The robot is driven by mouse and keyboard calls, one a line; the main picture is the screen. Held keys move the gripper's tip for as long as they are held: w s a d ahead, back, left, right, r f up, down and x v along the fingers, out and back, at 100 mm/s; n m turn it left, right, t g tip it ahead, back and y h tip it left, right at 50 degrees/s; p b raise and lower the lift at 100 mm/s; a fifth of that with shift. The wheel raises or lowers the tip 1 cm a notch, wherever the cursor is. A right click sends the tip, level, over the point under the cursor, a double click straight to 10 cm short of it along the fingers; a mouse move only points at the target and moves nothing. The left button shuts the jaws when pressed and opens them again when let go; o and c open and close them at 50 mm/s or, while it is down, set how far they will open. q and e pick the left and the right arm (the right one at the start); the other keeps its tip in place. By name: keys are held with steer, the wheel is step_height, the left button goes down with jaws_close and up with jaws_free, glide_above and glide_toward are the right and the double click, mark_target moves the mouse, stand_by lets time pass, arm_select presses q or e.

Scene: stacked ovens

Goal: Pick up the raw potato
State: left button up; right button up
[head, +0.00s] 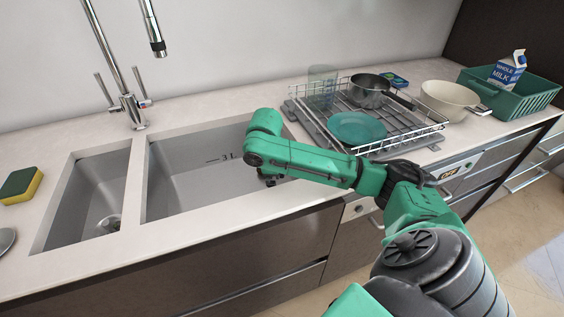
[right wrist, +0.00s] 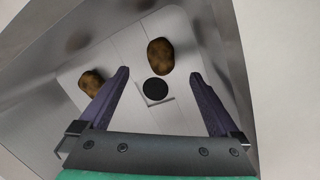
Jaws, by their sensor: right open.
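Two brown potatoes lie on the sink floor in the right wrist view. One potato (right wrist: 160,55) is beside the dark round drain, ahead of and between my fingertips in the picture. The other potato (right wrist: 92,82) is at the left, just outside the left finger. My right gripper (right wrist: 160,75) is open and empty above the sink floor. In the head view my right gripper (head: 268,180) reaches down into the larger sink basin (head: 180,175), mostly hidden by its arm. No potato shows in the head view. My left gripper is out of view.
Steel basin walls surround the gripper and carry dim potato reflections. A faucet (head: 128,105) stands behind the sink. A dish rack (head: 425,128) with a teal plate (head: 356,128) is to the right. A sponge (head: 20,185) lies at the left.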

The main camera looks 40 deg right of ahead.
steer(key=f, duration=0.2)
steer(key=d+f, duration=0.1)
steer(key=f, duration=0.5)
steer(key=shift+w+d+b, duration=0.1)
steer(key=shift+d+b, duration=0.05)
steer(key=shift+b, duration=0.15)
steer(key=c, duration=1.4)
steer(key=shift+r, duration=0.15)
steer(key=shift+c, duration=0.2)
